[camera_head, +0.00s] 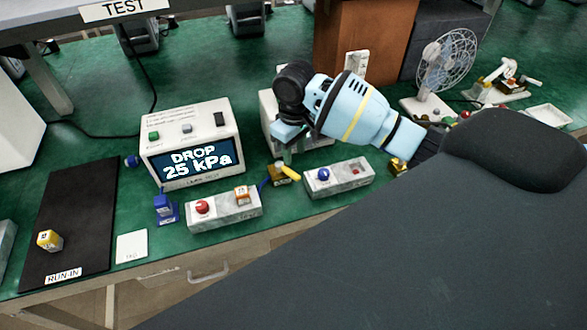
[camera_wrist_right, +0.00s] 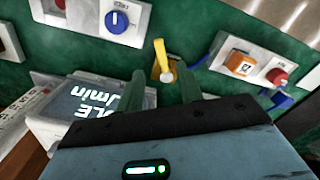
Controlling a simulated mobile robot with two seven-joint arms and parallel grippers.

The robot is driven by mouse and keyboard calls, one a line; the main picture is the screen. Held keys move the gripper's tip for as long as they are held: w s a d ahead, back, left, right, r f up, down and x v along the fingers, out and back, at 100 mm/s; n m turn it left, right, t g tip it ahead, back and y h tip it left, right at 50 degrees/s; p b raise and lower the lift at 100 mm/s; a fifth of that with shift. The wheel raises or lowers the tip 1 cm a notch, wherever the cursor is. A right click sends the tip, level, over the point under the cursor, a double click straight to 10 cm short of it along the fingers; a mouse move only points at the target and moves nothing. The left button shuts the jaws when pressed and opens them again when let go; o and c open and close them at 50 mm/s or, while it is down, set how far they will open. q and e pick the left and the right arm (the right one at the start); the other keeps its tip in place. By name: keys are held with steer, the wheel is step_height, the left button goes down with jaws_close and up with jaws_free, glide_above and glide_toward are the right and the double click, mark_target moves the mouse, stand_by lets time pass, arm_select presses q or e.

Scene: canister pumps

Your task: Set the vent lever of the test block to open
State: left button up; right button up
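A small brass fitting (camera_head: 280,177) with a yellow lever (camera_head: 290,172) stands between two grey blocks. The yellow lever also shows in the right wrist view (camera_wrist_right: 160,51), just beyond my fingertips and standing out from the brass fitting. The left grey block (camera_head: 224,213) carries a red knob and an orange part, with a blue part at its right end. The right grey block (camera_head: 340,182) carries a blue knob and a red button. My right gripper (camera_wrist_right: 162,82) is open and empty, fingers pointing towards the yellow lever and apart from it. My left gripper is out of view.
A white meter (camera_head: 190,145) reads "DROP 25 kPa". A second white box (camera_head: 266,112) is partly hidden behind my right gripper. A blue fitting (camera_head: 166,208), a white card (camera_head: 131,246) and a black mat (camera_head: 75,215) with a yellow item lie left. A fan (camera_head: 448,60) stands back right.

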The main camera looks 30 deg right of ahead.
mark_target(294, 174)
step_height(294, 174, down, 8)
steer(key=shift+r+b, duration=0.2)
steer(key=shift+b, duration=0.15)
jaws_close()
stand_by(0.4)
